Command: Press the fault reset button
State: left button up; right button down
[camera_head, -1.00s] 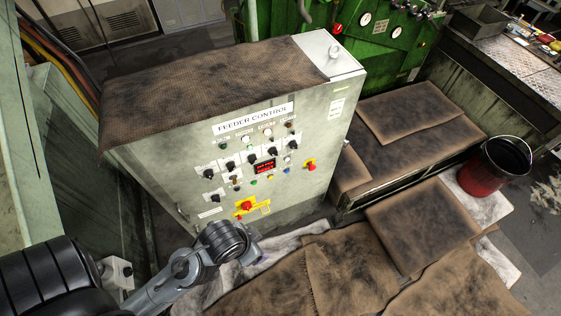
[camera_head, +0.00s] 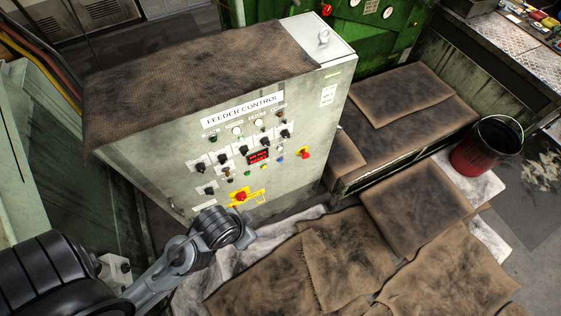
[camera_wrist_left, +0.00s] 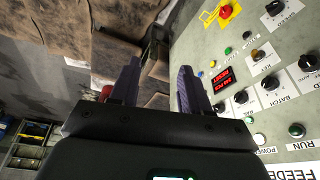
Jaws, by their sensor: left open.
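The grey feeder control cabinet (camera_head: 150,165) stands in the middle of the head view. Its front panel carries small coloured buttons, black knobs and a red-lit display (camera_head: 258,157). The small labels are too blurred to tell which button is the fault reset. My left gripper (camera_wrist_left: 157,82) is open and empty, with its two fingers apart, beside the panel and not touching any button.
A red emergency knob on a yellow plate (camera_head: 240,196) sits low on the panel, and a red and yellow switch (camera_head: 303,153) sits at its right. A red bucket (camera_head: 486,145) and brown mats (camera_head: 418,208) lie to the right. A green machine (camera_head: 385,35) stands behind.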

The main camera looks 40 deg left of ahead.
pick_arm(q)
jog(key=shift+a, duration=0.15)
grip_shut()
dwell(0.6)
dwell(0.6)
